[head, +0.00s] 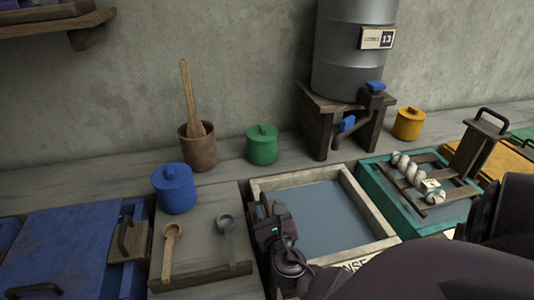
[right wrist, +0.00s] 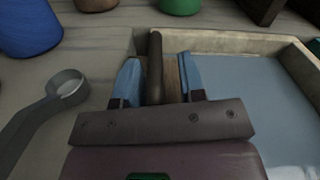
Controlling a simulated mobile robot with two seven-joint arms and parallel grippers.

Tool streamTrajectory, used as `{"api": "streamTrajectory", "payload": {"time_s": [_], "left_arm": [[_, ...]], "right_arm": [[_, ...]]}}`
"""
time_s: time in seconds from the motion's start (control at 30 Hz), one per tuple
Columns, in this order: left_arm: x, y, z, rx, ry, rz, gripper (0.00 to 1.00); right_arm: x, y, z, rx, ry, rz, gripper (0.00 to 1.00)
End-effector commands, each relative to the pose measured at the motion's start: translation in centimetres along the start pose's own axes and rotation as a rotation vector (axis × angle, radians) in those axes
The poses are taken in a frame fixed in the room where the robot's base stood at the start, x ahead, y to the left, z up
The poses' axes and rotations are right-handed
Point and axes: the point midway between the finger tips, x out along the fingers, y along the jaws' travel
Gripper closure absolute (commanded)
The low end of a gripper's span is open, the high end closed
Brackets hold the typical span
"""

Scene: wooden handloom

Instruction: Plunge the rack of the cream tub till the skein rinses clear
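The cream tub (head: 373,221) stands at the middle of the bench, full of grey-blue liquid. I see no skein in it. My right gripper (head: 268,212) is at its left rim, with its blue fingertips pointing away from me. In the right wrist view the fingers (right wrist: 157,82) stand apart on either side of a dark handle bar (right wrist: 155,58) and brown wood. A gap shows between the bar and the right-hand finger. Whatever hangs below the handle is hidden. A wooden rack (head: 433,162) with pale twisted skeins (head: 408,169) lies over the teal tub. My left gripper is out of view.
The teal tub (head: 373,179) is right of the cream tub. A blue-covered vat (head: 62,245) and two ladles (head: 168,247) on a board are left. Behind stand lidded blue (head: 174,190) and green pots (head: 262,145), a brown pot (head: 198,153) and a metal barrel (head: 350,50).

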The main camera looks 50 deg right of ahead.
Motion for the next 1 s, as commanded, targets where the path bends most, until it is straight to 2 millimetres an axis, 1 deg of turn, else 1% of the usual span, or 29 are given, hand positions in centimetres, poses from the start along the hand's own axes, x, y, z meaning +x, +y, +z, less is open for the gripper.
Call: {"api": "streamTrajectory", "payload": {"time_s": [0.27,0.37,0.43,0.57,0.8,0.9,1.0], "left_arm": [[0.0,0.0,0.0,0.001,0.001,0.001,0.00],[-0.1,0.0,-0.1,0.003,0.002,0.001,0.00],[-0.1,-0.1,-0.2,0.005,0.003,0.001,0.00],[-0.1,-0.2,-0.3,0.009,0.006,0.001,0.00],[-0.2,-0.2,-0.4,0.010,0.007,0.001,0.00],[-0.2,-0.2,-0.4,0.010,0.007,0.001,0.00],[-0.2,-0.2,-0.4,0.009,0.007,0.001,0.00]], "right_arm": [[0.0,0.2,0.4,0.006,-0.007,0.003,0.60],[-0.3,0.2,0.4,0.007,-0.007,0.003,0.60],[-1.0,0.2,0.4,0.006,-0.006,0.004,0.60],[-2.9,0.1,0.4,0.008,-0.005,0.002,0.60],[-7.3,0.1,0.3,0.006,-0.003,0.002,0.60],[-8.8,0.1,0.3,0.006,-0.004,0.002,0.60],[-9.9,0.0,0.2,0.004,-0.004,0.001,0.60]]}}
